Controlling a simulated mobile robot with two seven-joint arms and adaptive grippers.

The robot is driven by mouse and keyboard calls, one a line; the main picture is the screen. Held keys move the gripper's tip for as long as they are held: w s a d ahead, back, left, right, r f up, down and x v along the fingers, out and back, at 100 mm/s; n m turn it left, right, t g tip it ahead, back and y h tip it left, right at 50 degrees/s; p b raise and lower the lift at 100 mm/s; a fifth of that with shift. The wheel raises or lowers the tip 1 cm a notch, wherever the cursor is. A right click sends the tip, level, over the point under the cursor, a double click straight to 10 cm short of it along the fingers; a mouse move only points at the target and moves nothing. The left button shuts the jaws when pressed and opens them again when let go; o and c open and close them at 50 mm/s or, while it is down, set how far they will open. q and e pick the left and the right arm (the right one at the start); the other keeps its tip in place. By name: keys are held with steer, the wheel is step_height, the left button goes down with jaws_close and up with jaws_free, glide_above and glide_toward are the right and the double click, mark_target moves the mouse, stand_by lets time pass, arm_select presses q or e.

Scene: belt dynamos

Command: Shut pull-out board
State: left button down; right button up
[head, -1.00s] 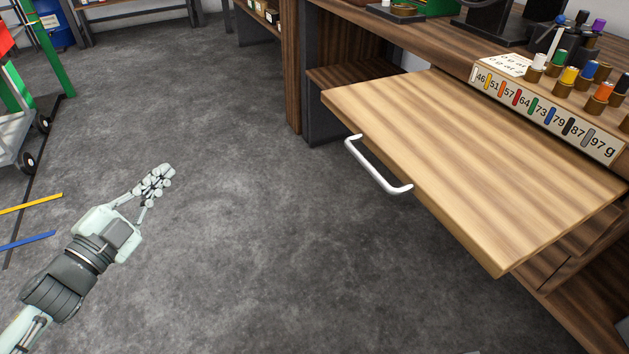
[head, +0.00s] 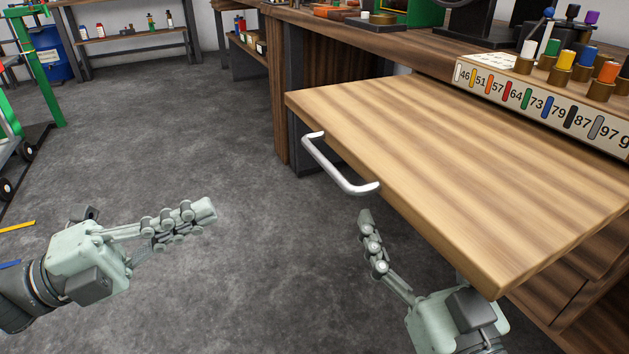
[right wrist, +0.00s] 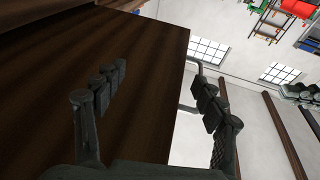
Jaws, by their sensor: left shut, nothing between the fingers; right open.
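The pull-out board (head: 450,150), a light striped wooden slab, stands out from the workbench in the head view. Its white metal handle (head: 338,172) runs along the front edge. My right gripper (head: 370,232) is open just below the handle and front edge, apart from the handle; one finger shows and the other seems hidden under the board. In the right wrist view the open fingers (right wrist: 158,85) flank the edge of the board's dark underside (right wrist: 145,60), with part of the handle (right wrist: 190,108) behind the right finger. My left gripper (head: 205,212) is shut and empty over the floor.
The workbench (head: 420,55) carries a numbered rack (head: 545,108) with coloured-topped pegs behind the board. A green-framed cart (head: 40,75) stands at the far left. A shelf table (head: 130,38) is at the back.

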arm_select(q)
glide_toward(318, 161)
steer(key=p+x, duration=0.2)
steer(key=x, duration=0.4)
steer(key=shift+w+d+r, duration=0.1)
steer(key=shift+w+d, duration=0.05)
steer(key=shift+w, duration=0.05)
steer(key=shift+d, duration=0.15)
arm_select(e)
steer(key=d+f+g+h, duration=0.3)
steer(key=d+f+g, duration=0.1)
steer(key=f, duration=0.5)
steer(key=shift+w+f+g, duration=0.25)
steer(key=shift+w+g, duration=0.05)
steer(key=shift+w, duration=0.05)
arm_select(q)
steer(key=shift+w, duration=0.15)
